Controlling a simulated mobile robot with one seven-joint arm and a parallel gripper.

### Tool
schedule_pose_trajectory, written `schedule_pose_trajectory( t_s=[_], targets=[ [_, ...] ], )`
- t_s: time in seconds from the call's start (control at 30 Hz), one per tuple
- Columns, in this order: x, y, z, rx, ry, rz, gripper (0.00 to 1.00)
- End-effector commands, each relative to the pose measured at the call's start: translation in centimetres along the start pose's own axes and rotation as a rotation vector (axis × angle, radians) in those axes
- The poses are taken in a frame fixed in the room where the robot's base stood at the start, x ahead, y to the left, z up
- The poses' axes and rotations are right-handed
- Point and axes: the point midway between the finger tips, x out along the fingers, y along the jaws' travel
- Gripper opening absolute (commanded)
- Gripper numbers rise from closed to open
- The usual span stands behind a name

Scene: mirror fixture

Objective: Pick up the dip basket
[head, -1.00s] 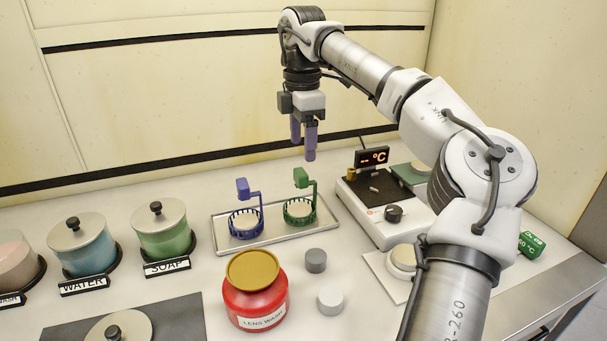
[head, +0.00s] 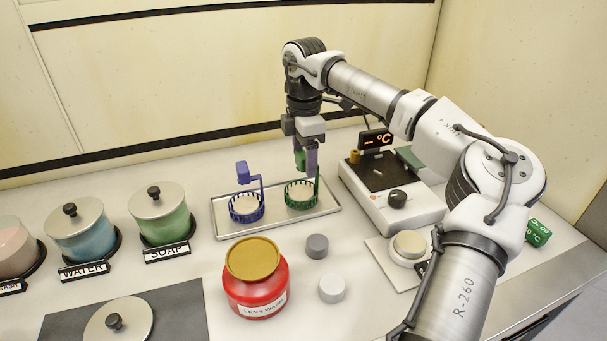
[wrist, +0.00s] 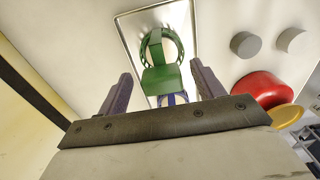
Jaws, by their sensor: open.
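Two dip baskets stand on a metal tray (head: 222,230), each with a pale disc inside. The green dip basket (head: 301,203) is on the right and the blue dip basket (head: 245,215) on the left. My gripper (head: 306,165) is open at the green basket's upright handle. In the wrist view the green handle block (wrist: 161,79) lies between my two purple fingers (wrist: 160,85), with space on both sides. The blue basket (wrist: 172,99) shows only partly behind the green handle there.
A hotplate (head: 390,200) with a temperature display stands right of the tray. A red lens wash jar (head: 257,295) and two small grey cylinders (head: 317,246) are in front. Lidded soap (head: 165,218) and water (head: 85,235) jars stand at left. A scale-like device (head: 408,245) sits front right.

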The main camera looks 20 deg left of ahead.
Motion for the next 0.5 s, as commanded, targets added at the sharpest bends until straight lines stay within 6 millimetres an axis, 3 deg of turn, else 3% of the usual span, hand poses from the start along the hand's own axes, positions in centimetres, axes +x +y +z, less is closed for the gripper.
schedule_pose_trajectory(
  t_s=[0.23, 0.5],
  targets=[
    [3.3, -0.2, -0.3, -0.001, 0.002, -0.002, 0.67],
    [4.0, -0.2, -0.3, -0.001, 0.001, -0.001, 0.67]
  ],
)
